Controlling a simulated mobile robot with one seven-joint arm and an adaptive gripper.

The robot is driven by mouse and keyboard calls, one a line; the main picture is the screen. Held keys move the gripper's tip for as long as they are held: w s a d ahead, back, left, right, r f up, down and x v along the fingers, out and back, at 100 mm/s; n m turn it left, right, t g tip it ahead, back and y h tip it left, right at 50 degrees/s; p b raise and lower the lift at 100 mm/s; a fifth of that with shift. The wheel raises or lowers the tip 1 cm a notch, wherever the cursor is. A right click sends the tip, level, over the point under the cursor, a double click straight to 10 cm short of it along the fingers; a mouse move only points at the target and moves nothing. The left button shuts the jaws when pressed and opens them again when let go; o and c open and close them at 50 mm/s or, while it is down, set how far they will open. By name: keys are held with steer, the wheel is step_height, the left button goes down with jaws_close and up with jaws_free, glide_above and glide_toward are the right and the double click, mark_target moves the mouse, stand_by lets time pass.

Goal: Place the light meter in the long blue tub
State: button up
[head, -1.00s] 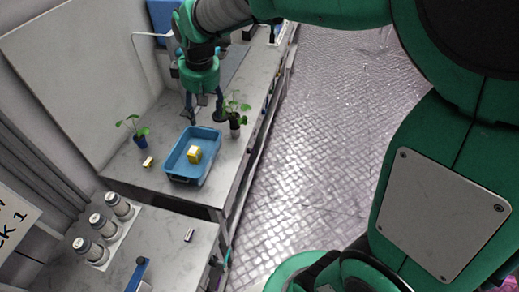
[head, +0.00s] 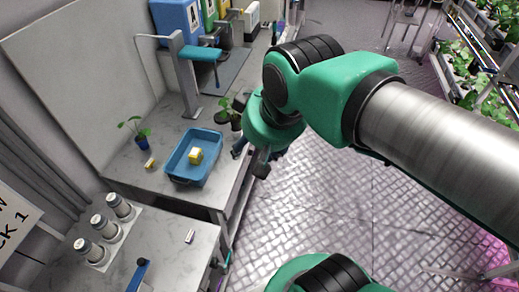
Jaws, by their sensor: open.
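The long blue tub (head: 183,181) sits on the bench. A small yellow block-like thing (head: 195,155) lies inside it, on its floor; it may be the light meter, but its face is too small to tell. My gripper (head: 251,158) is open and empty, to the right of the tub at the bench's right edge, apart from the tub. My wrist hides part of the bench edge.
A seedling in a blue pot (head: 142,137) and a small yellow-and-white item (head: 150,163) stand left of the tub. Another plant (head: 224,110) is close to my gripper. Three jars (head: 104,226) and a small pale item (head: 190,236) are on the nearer bench. Bins (head: 178,22) stand behind.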

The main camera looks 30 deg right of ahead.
steer(key=shift+s+d+f, duration=0.1)
steer(key=shift+s+f, duration=0.05)
steer(key=shift+s, duration=0.45)
steer(key=shift+s+f, duration=0.1)
steer(key=shift+s, duration=0.5)
steer(key=shift+f, duration=0.1)
steer(key=shift+f+b, duration=1.6)
steer(key=shift+b, duration=0.1)
